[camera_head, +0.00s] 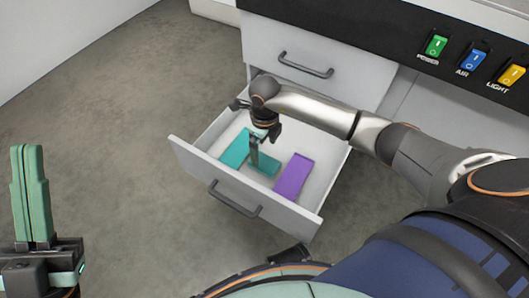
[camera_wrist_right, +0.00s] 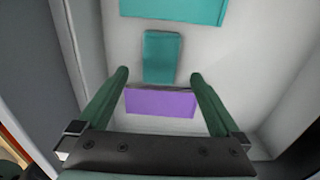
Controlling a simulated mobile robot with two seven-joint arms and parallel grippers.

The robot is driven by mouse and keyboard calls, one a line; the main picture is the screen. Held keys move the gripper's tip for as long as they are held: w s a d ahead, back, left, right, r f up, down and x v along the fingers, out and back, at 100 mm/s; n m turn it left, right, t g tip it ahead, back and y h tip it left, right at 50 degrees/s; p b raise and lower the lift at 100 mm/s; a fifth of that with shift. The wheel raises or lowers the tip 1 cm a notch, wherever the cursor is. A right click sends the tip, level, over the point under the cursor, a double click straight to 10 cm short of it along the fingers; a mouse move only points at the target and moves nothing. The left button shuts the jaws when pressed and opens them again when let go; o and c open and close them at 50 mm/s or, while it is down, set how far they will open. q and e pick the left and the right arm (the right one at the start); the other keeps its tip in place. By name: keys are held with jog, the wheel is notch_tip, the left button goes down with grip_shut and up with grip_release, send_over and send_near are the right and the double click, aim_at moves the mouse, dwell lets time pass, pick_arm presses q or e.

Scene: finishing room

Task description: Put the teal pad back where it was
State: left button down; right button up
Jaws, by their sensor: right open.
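Two teal pieces lie flat in the open drawer. A larger teal piece (camera_head: 234,150) is toward the drawer's left side and shows at the top of the right wrist view (camera_wrist_right: 180,10). A smaller teal piece (camera_head: 264,169) lies beside it, also in the right wrist view (camera_wrist_right: 161,57). I cannot tell for sure which is the teal pad. My right gripper (camera_head: 257,160) is open and empty, pointing down over the smaller teal piece and partly covering it. Its fingertips (camera_wrist_right: 159,76) appear just past that piece's near end. My left gripper (camera_head: 31,160) is shut and empty at the lower left.
A purple pad (camera_head: 293,177) lies in the drawer to the right; the right wrist view shows it between my fingers (camera_wrist_right: 160,102). The drawer (camera_head: 199,165) has white walls around the pads. A shut drawer (camera_head: 285,45) is above. Power, air and light switches (camera_head: 473,60) line the bench edge.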

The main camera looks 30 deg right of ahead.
aim_at(265, 162)
pick_arm(q)
notch_tip(265, 162, up, 2)
jog(key=shift+a+r+m+p, duration=0.15)
jog(key=shift+m+p, duration=0.15)
jog(key=shift+p, duration=0.35)
pick_arm(e)
notch_tip(265, 162, up, 5)
jog(key=shift+r, duration=0.15)
dwell(0.5)
